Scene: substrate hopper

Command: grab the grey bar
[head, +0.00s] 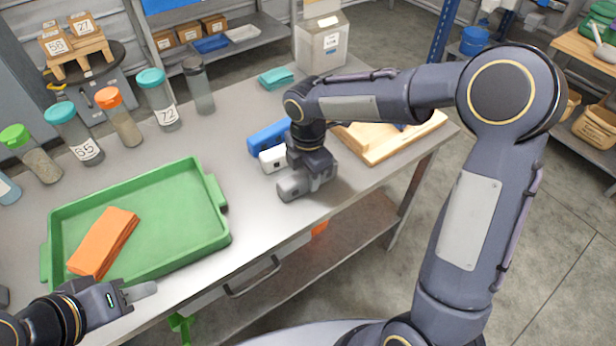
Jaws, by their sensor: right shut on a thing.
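My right gripper (310,178) points down at the table and is shut on the grey bar (290,188), whose left end shows beside the gripper. The gripper hides the rest of the bar, and I cannot tell whether the bar touches the table. A white bar (271,159) and a blue bar (267,138) lie just behind it, close together. My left gripper (142,291) is at the lower left, by the near edge of the green tray. Its fingers overlap from this side, so its opening is unclear.
The green tray (222,236) holds an orange folded cloth (103,242). Several lidded jars, such as a teal-lidded one (158,100), stand along the back left. A wooden board (392,147) lies right of my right gripper. A white box (321,45) and teal cloth (276,78) are behind.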

